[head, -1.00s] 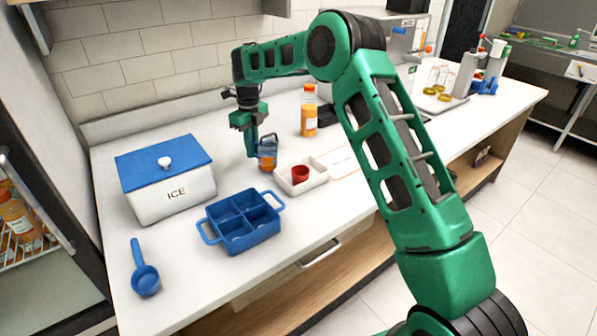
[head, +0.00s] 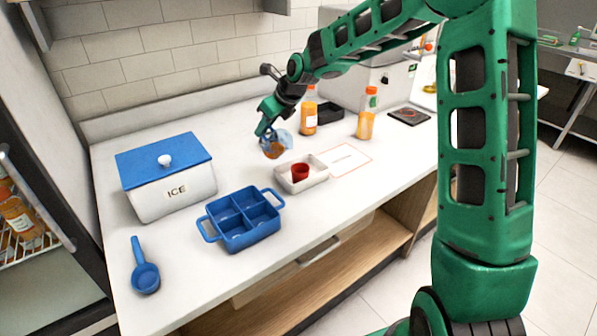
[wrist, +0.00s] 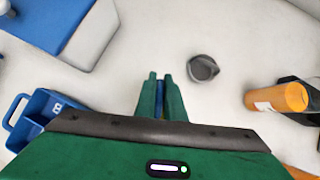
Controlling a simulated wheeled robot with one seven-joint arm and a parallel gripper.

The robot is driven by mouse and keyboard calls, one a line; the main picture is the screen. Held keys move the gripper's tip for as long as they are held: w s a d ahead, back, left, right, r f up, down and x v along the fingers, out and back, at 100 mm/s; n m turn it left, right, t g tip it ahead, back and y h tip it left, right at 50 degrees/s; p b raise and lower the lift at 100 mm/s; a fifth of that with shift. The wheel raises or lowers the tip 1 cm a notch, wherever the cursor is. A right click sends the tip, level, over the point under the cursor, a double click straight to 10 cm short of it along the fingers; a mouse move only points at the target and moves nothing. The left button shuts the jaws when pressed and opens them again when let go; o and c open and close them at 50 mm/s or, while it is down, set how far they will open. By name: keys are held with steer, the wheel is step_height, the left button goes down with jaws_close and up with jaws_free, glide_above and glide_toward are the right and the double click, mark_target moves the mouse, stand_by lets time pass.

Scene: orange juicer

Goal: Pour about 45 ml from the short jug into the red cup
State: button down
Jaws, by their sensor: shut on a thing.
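The short jug (head: 273,149) is clear and bluish with orange-brown liquid inside. My gripper (head: 265,129) is shut on it, and the jug looks tilted. It is just left of and behind the white tray (head: 315,182). The red cup (head: 300,171) stands upright in that tray, to the right of the jug and apart from it. In the wrist view my fingers (wrist: 161,97) close on a narrow blue part, perhaps the jug's handle; the rest of the jug is hidden. I cannot tell the liquid level or the cup's contents.
The blue-lidded ice box (head: 175,187), blue divided caddy (head: 240,235) and blue scoop (head: 145,277) are left and in front. Orange bottles (head: 308,118) (head: 366,118) stand behind. A grey round thing (wrist: 203,68) shows in the wrist view. An outlined card (head: 345,160) lies right of the tray.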

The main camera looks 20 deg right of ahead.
mark_target(272, 131)
steer(key=shift+s+d+r+t+y, duration=0.15)
steer(key=shift+s+d+t+y, duration=0.3)
steer(key=shift+s+t, duration=0.2)
steer(key=shift+s+d+t+y+p, duration=0.15)
steer(key=shift+t+y+p, duration=0.2)
steer(key=shift+t+p, duration=0.15)
steer(key=shift+s+d+f+t+y+p, duration=0.2)
steer(key=shift+s+d+t+y+p, duration=0.4)
steer(key=shift+t+y+p, duration=0.45)
steer(key=shift+s+d+r+t+p, duration=0.4)
steer(key=shift+s+r+t+p, duration=0.3)
steer(key=shift+p, duration=0.8)
stand_by(0.8)
steer(key=shift+s+d+r+t+y, duration=0.3)
steer(key=shift+s+d+y, duration=0.1)
steer(key=shift+s, duration=0.15)
steer(key=shift+s+d+r+t+y, duration=0.15)
steer(key=shift+s+d+t+y, duration=0.2)
steer(key=shift+s, duration=0.15)
stand_by(0.4)
steer(key=w+a+f+g+h, duration=0.2)
steer(key=w+g, duration=0.1)
steer(key=shift+w+a, duration=0.1)
steer(key=shift+a, duration=0.25)
steer(key=shift+w+g+h, duration=0.2)
steer(key=shift+g+h, duration=0.1)
steer(key=shift+g, duration=0.05)
